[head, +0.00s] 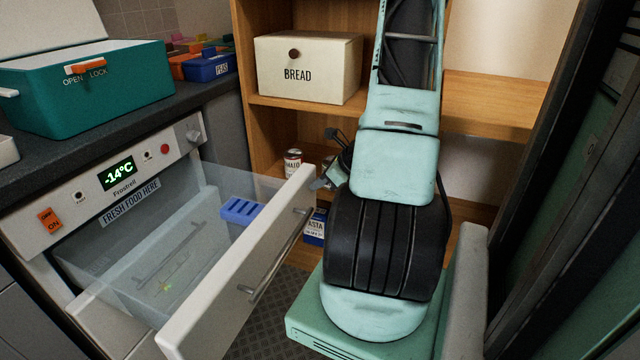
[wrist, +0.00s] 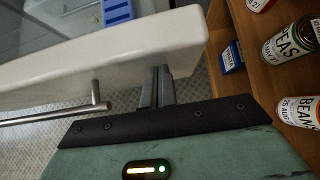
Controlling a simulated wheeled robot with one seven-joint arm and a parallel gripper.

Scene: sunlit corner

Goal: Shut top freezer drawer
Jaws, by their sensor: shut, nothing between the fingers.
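The top freezer drawer (head: 240,265) is pulled well out of the white freezer (head: 130,180). It has clear sides, a white front and a metal bar handle (head: 275,262). A blue slotted item (head: 242,209) shows inside it, near the far side. My gripper (head: 318,184) is at the far end of the drawer front, by its outer face. In the wrist view my shut, empty fingers (wrist: 163,72) point at the white drawer front (wrist: 120,55), beside one end of the handle (wrist: 60,115). I cannot tell whether they touch it.
A wooden shelf holds a bread box (head: 308,68) and several cans, including a tomato can (head: 292,162). In the wrist view, cans (wrist: 290,45) stand close to the right. A teal cool box (head: 90,85) stands on the counter. A dark door frame (head: 540,150) bounds the right.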

